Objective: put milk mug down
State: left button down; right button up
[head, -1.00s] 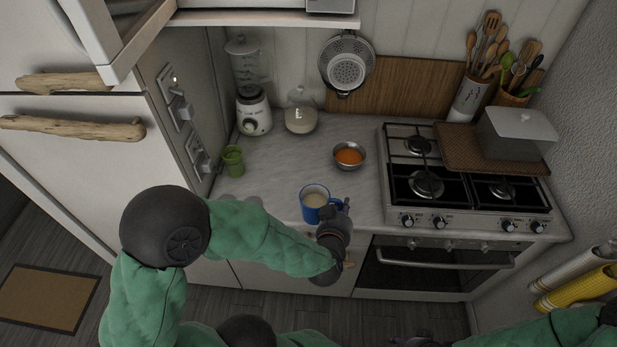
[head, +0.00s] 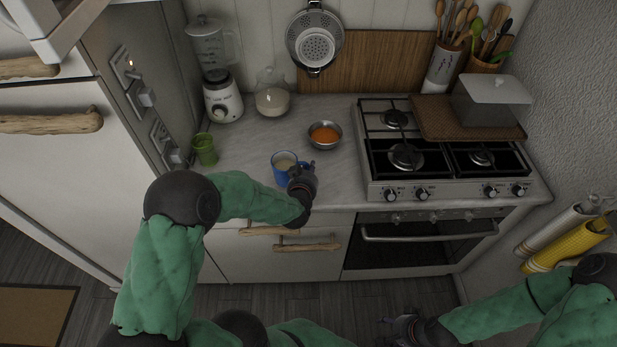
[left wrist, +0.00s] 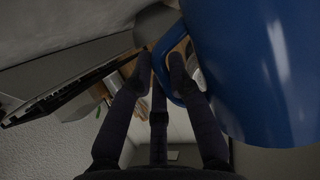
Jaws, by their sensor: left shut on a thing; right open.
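The blue milk mug (head: 284,172), with pale milk inside, is near the front edge of the counter in the head view. My left gripper (head: 303,178) is at the mug's right side, shut on its handle. In the left wrist view the mug (left wrist: 262,75) fills the right side, and the fingers of my left gripper (left wrist: 166,75) are around its handle. I cannot tell whether the mug's base touches the counter. My right gripper (head: 398,328) is open and empty, low in the head view, in front of the oven and away from the mug.
On the counter (head: 240,156) stand a metal bowl of orange food (head: 325,135), a green cup (head: 205,150), a blender (head: 222,100) and a glass jar (head: 272,98). The gas stove (head: 445,160) is to the right. Bare counter lies between mug, cup and bowl.

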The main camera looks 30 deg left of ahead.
pick_arm(q)
jog(key=shift+w+a+f+b, duration=0.1)
jog(key=shift+f+b, duration=0.2)
jog(key=shift+f, duration=0.6)
jog(key=shift+w+a+f+b, duration=0.1)
jog(key=shift+f+b, duration=0.15)
jog(key=shift+f, duration=0.6)
jog(key=shift+f, duration=0.15)
jog(key=c, duration=1.2)
grip_release()
